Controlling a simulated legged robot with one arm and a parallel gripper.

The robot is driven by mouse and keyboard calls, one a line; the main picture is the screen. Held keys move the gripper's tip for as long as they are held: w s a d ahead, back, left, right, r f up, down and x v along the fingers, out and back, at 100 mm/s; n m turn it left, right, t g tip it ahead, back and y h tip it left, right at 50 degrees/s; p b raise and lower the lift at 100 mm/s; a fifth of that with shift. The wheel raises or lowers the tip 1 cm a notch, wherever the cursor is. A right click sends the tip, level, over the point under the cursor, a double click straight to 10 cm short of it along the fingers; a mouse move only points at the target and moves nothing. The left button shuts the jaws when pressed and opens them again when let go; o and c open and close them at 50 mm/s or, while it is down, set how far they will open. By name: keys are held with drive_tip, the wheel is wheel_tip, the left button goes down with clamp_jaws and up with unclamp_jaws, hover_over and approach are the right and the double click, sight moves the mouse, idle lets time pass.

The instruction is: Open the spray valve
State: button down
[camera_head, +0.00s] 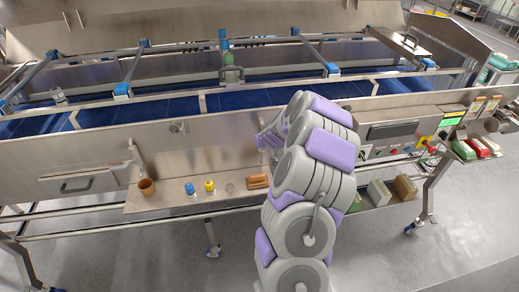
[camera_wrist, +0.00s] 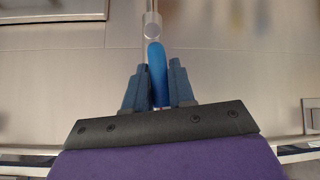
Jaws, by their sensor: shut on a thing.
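In the wrist view, the spray valve shows as a blue handle (camera_wrist: 154,56) below a round metal fitting (camera_wrist: 152,30) on a steel panel. The handle points down toward me. My gripper (camera_wrist: 159,82) has its two dark blue fingers closed around the handle, one on each side. In the head view, my gripper (camera_head: 266,140) is at the steel front of the conveyor, partly hidden by my grey and purple arm. The valve is hidden behind the arm there.
A steel shelf (camera_head: 220,198) below the panel holds a brown cup (camera_head: 147,187), a blue bottle (camera_head: 190,188), a yellow bottle (camera_head: 210,185) and brown blocks (camera_head: 258,181). A control panel (camera_head: 392,131) is right of my arm. Grey floor in front is clear.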

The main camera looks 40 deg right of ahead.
drive_tip(key=shift+s+d+f+m+t+y+b, duration=0.25)
drive_tip(key=shift+y+b, duration=0.25)
drive_tip(key=shift+b, duration=0.65)
drive_tip(key=shift+r, duration=0.15)
drive_tip(key=c, duration=1.4)
unclamp_jaws()
drive_tip(key=o, duration=0.3)
drive_tip(key=shift+d, duration=0.25)
drive_tip(key=shift+o, duration=0.2)
drive_tip(key=shift+r, duration=0.1)
drive_tip(key=p+v, duration=0.1)
drive_tip(key=v, duration=1.6)
drive_tip(key=shift+s, duration=0.15)
